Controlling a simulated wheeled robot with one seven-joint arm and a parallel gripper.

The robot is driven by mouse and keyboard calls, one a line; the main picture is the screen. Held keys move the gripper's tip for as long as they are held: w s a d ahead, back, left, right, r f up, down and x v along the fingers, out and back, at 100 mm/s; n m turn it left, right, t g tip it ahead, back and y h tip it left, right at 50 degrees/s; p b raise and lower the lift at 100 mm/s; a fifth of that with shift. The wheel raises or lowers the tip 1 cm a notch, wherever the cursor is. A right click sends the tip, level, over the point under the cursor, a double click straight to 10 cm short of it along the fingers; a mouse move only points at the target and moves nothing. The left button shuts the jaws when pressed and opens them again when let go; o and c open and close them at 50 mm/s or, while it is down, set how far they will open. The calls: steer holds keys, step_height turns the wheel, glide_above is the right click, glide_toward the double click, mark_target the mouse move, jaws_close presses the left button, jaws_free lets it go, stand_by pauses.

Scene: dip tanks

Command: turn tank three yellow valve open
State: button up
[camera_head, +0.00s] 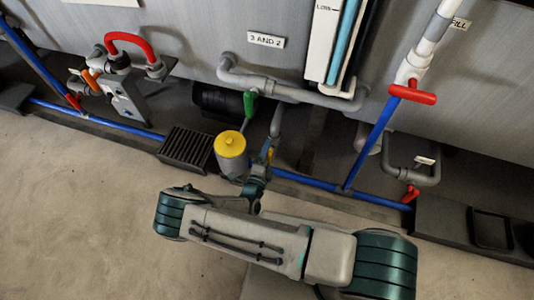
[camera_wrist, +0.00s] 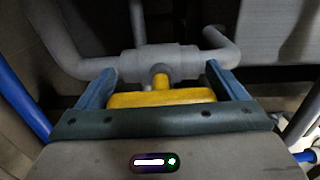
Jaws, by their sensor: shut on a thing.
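The yellow valve handle (camera_wrist: 162,97) sits between my two fingers in the wrist view. Its short yellow stem (camera_wrist: 160,78) runs up to a grey pipe fitting (camera_wrist: 165,58). My gripper (camera_wrist: 168,90) is shut on this handle, with one blue-grey finger at each end. In the head view my gripper (camera_head: 262,172) reaches in low under the pipes, and only a small yellow piece of the valve (camera_head: 270,155) shows past it. The sign "3 AND 2" (camera_head: 266,39) is on the tank wall above.
A yellow-topped grey canister (camera_head: 231,146) stands just left of my gripper. A green valve handle (camera_head: 250,104) is above it. Blue pipe (camera_head: 305,181) runs along the floor. Red handles (camera_head: 412,94) are at right. A dark grate (camera_head: 186,148) lies left. The floor (camera_head: 75,215) is clear.

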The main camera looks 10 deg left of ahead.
steer(key=o, duration=0.7)
steer(key=shift+s, duration=0.15)
steer(key=s+a+p, duration=0.1)
steer(key=s+p, duration=0.1)
steer(key=s, duration=1.1)
steer(key=shift+s+p, duration=0.3)
steer(key=w+d+r+m+g+h+p, duration=0.3)
steer(key=d+r+m+g+p, duration=0.15)
steer(key=r+m, duration=0.6)
steer(key=w+d+r+m+g+h+p, duration=0.4)
steer(key=r+m, duration=0.4)
steer(key=r, duration=0.6)
steer(key=w+d+r+m+g+h+p, duration=0.15)
steer(key=d+r+m+g+p, duration=0.35)
steer(key=r+m, duration=0.6)
steer(key=s+d+r+m+y+p, duration=0.3)
steer(key=r+m, duration=0.5)
steer(key=r, duration=0.4)
steer(key=s+d+r+m+g+y+p, duration=0.1)
steer(key=s+d+r+m+y+p, duration=0.2)
steer(key=r, duration=1)
steer(key=s+d+r+m+y+p, duration=0.3)
steer(key=d+r+m+p, duration=0.5)
steer(key=r+m, duration=0.5)
steer(key=shift+d+g+y, duration=0.3)
steer(key=shift+g+y, duration=0.05)
steer(key=shift+y, duration=0.2)
